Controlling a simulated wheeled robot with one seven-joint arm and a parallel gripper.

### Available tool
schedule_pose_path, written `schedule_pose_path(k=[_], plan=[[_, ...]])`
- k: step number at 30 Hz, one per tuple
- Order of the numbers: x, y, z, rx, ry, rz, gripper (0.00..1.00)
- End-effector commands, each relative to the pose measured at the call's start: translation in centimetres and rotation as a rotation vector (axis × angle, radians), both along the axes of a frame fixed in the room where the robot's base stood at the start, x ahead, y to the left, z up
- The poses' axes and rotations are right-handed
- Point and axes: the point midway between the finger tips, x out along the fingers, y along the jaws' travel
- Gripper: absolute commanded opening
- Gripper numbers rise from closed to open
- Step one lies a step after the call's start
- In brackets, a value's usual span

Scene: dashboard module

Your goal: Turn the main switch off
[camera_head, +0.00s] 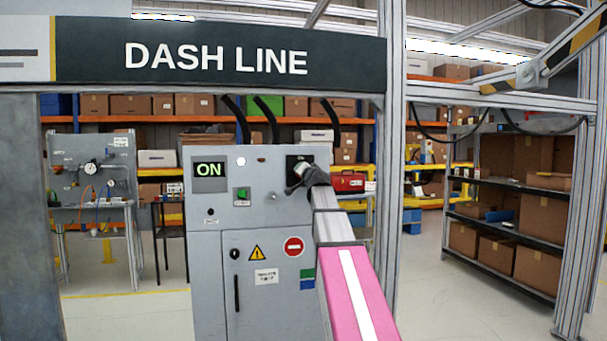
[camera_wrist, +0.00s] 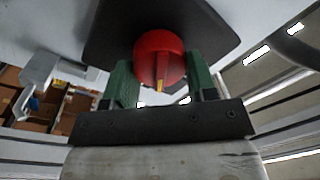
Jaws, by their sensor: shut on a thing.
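The main switch is a round red knob (camera_wrist: 158,58) on a dark plate (camera_wrist: 108,25) in the wrist view. My gripper (camera_wrist: 160,85) has its two green fingers on either side of the knob and is shut on it. A small yellow mark shows at the knob's lower edge. In the head view, my gripper (camera_head: 303,178) is at the dark switch plate (camera_head: 293,160) on the upper right of the grey cabinet (camera_head: 208,290), and it hides the knob.
A green button (camera_head: 242,193) sits left of the switch. The cabinet door has a black handle (camera_head: 237,293) and warning signs. A metal frame post (camera_head: 391,200) stands right of the cabinet. Shelves with boxes stand behind. Open floor (camera_head: 430,290) lies to the right.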

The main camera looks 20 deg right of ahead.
Motion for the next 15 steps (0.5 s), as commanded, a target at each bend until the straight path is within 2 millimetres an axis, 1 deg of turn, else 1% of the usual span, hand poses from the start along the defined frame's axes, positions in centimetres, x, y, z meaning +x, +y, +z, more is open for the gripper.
schedule_pose_path(k=[6, 15], plan=[[-0.03, 0.00, -0.14, 0.200, -0.006, 0.000, 0.28], [-0.04, 0.00, -0.24, 0.423, -0.013, 0.000, 0.28]])
